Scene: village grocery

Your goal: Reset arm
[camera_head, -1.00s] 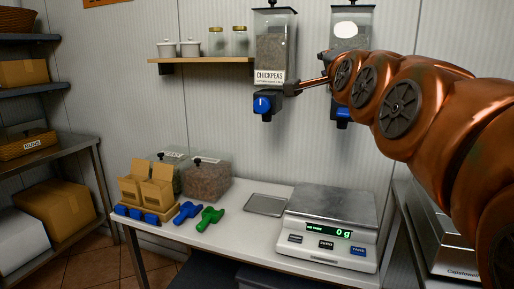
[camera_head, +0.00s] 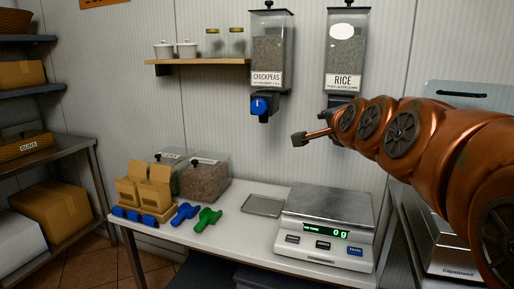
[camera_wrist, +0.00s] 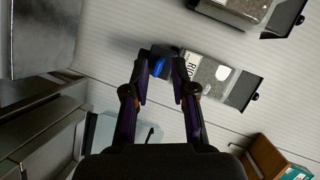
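My copper-coloured arm reaches in from the right in the head view. My gripper (camera_head: 299,139) is at its thin end, in front of the wall and above the scale, below and between the two dispensers. In the wrist view my gripper (camera_wrist: 160,75) has its two dark fingers apart, with nothing held between them. The rice dispenser (camera_head: 345,62) hangs on the wall; its lower part is partly hidden by my arm. It also shows in the wrist view (camera_wrist: 222,75), with its blue knob (camera_wrist: 158,67) seen between the fingertips, farther off. The chickpeas dispenser (camera_head: 267,60) has a blue knob.
A scale (camera_head: 325,230) reading 0 g stands on the white table (camera_head: 235,235), with an empty metal tray (camera_head: 263,206) beside it. Green (camera_head: 207,219) and blue (camera_head: 184,213) scoops, bins and small cartons are at the left. A wall shelf (camera_head: 200,61) holds jars. A steel appliance (camera_head: 450,245) stands at right.

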